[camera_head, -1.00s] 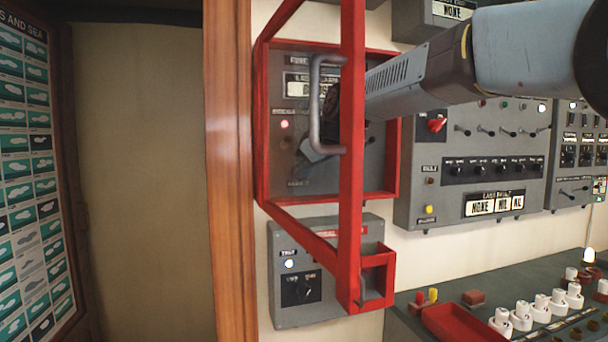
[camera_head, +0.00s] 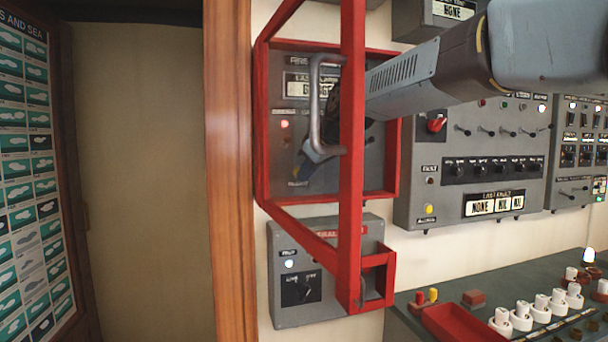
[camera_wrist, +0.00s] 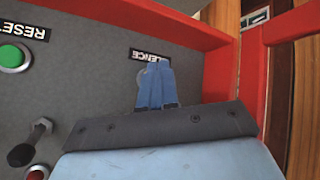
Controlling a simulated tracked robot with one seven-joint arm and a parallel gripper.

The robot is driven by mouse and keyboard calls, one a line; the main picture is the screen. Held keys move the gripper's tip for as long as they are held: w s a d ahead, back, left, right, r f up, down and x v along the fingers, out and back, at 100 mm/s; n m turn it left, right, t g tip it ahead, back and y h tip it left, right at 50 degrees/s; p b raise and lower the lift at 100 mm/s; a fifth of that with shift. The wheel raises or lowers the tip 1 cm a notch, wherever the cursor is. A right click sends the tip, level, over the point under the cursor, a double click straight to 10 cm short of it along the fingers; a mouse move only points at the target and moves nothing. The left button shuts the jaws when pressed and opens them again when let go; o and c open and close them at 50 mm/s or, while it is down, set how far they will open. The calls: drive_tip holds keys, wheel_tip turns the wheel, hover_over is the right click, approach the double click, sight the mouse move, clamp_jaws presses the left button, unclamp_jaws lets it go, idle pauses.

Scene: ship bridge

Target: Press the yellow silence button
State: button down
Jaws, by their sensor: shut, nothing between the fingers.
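My gripper (camera_head: 306,171) is inside the red-framed grey panel (camera_head: 350,178), near its lower left. It also shows in the wrist view (camera_wrist: 157,84), where its blue fingers are together with nothing between them. A yellow button (camera_head: 429,209) shows on the separate grey panel to the right.
The open red door frame (camera_head: 352,120) with its grey handle (camera_head: 316,110) stands before my gripper. A green button (camera_wrist: 14,56) marked RESET and a black-knobbed lever (camera_wrist: 30,146) share the panel. A red wall (camera_wrist: 222,75) is close beside the fingers.

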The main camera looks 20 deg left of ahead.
drive_tip(key=s+d, duration=0.1)
drive_tip(key=s, duration=0.2)
drive_tip(key=s+d, duration=0.1)
drive_tip(key=shift+s+d, duration=0.15)
drive_tip(key=shift+d, duration=0.15)
drive_tip(key=shift+d, duration=0.1)
idle(0.6)
drive_tip(key=s+d+f+m+h, duration=0.1)
drive_tip(key=s+d+f+m, duration=0.15)
drive_tip(key=d, duration=0.55)
drive_tip(key=s+d+f+m+h, duration=0.1)
drive_tip(key=s+d+f+m, duration=0.15)
drive_tip(key=d, duration=0.55)
drive_tip(key=s+d+f+m+h, duration=0.1)
drive_tip(key=s+d+m+h, duration=0.15)
drive_tip(key=d, duration=0.55)
drive_tip(key=s+d+f+m+h, duration=0.1)
drive_tip(key=s+d+f+m, duration=0.2)
drive_tip(key=s+d+f, duration=0.3)
drive_tip(key=s+d+f+m+h, duration=0.1)
drive_tip(key=s+d+f+m, duration=0.2)
drive_tip(key=s+d+f, duration=0.3)
drive_tip(key=s+d, duration=0.3)
drive_tip(key=s, duration=0.1)
drive_tip(key=shift+s+g, duration=0.3)
drive_tip(key=shift+s, duration=0.05)
